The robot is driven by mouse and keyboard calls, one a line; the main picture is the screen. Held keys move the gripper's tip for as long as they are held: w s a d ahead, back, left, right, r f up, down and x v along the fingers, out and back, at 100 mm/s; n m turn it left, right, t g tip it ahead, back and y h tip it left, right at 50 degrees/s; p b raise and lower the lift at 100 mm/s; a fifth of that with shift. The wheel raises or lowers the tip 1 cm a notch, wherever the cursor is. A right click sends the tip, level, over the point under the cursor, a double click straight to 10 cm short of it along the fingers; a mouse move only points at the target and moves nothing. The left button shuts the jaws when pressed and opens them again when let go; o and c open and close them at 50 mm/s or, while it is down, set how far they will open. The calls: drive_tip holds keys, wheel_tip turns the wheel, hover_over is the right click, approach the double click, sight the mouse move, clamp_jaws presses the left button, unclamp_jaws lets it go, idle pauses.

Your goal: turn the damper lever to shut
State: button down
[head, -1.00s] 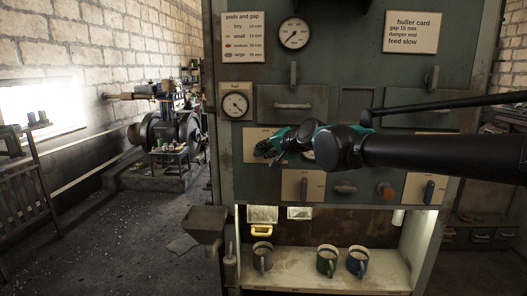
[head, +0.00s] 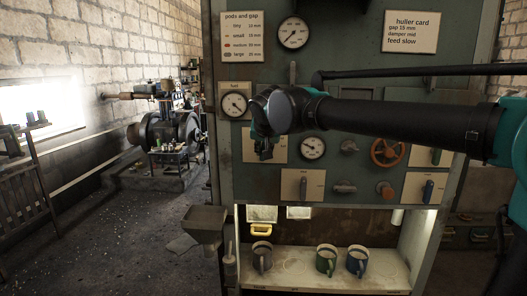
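My gripper (head: 264,156) hangs fingers down in front of a pale plate (head: 279,147) at the left of the green machine panel. It covers part of this plate, and any lever there is hidden or too dark to make out. I cannot see whether the fingers are apart or touch anything. Other levers on pale plates are a grey upright one (head: 303,187) below, a blue one (head: 428,190) at lower right and a green one (head: 436,156) above that. Their labels are too small to read, so I cannot tell which is the damper lever.
A round gauge (head: 313,147), a red-brown handwheel (head: 388,151) and an orange knob (head: 385,189) are on the panel. My arm crosses its upper middle. Several mugs stand on the lit shelf (head: 310,282) below. A grey hopper (head: 204,222) sticks out at lower left.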

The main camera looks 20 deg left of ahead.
drive_tip(key=shift+n+h, duration=0.3)
drive_tip(key=shift+h, duration=0.3)
drive_tip(key=c, duration=1.4)
unclamp_jaws()
drive_tip(key=shift+c, duration=0.2)
drive_tip(key=shift+s, duration=0.1)
drive_tip(key=v, duration=1.2)
drive_tip(key=shift+a+f, duration=0.1)
